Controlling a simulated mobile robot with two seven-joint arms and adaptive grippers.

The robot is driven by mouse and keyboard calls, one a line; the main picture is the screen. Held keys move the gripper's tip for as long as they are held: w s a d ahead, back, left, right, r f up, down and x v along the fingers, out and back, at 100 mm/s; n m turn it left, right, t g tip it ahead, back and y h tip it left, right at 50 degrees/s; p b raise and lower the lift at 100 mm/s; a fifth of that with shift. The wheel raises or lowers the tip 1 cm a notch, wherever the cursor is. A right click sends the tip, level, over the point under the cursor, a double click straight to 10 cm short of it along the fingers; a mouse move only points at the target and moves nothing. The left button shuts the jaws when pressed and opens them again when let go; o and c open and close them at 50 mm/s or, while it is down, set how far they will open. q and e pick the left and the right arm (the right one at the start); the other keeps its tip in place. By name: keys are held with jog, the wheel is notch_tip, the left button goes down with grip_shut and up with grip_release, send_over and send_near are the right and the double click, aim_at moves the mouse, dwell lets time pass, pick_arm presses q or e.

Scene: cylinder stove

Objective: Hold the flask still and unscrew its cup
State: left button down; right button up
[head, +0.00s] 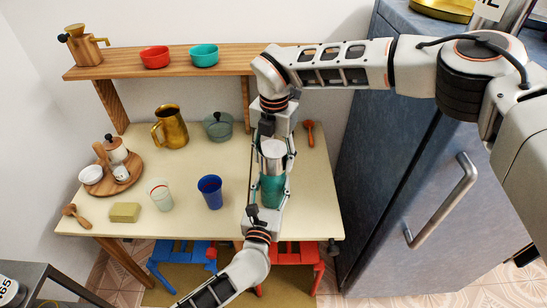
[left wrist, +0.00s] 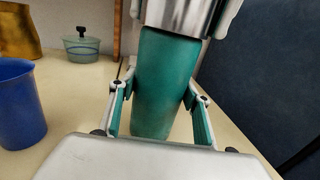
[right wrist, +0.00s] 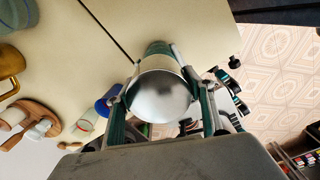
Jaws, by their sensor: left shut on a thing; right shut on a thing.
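The flask (head: 272,190) has a green body and stands upright on the table near its right front part. Its silver cup (head: 272,150) sits on top of the body; it also shows in the right wrist view (right wrist: 160,95). My left gripper (head: 268,188) comes from the front and is shut around the green body, with a finger on either side of it in the left wrist view (left wrist: 163,105). My right gripper (head: 273,148) comes down from above and is shut on the silver cup.
A blue cup (head: 210,191) stands left of the flask, with a pale cup (head: 159,195) farther left. A lidded glass pot (head: 217,126) and a brass jug (head: 170,127) stand behind. A wooden spoon (head: 309,133) lies at back right. A blue cabinet (head: 400,160) stands right of the table.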

pick_arm(q)
jog(key=shift+s+d, duration=0.1)
jog(key=shift+d, duration=0.15)
pick_arm(e)
jog(key=n, duration=0.5)
jog(key=shift+w+a+r+n, duration=0.1)
jog(key=shift+w+n, duration=0.1)
jog(key=shift+n, duration=0.1)
jog(key=n, duration=1)
jog(key=shift+s+a+n, duration=0.1)
jog(key=shift+s+n, duration=0.05)
jog(key=shift+n, duration=0.15)
jog(key=n, duration=0.7)
jog(key=shift+s, duration=0.1)
jog(key=n, duration=0.7)
jog(key=shift+s, duration=0.1)
pick_arm(q)
jog(key=shift+a, duration=0.15)
pick_arm(e)
jog(key=shift+r, duration=0.25)
jog(key=shift+r, duration=0.9)
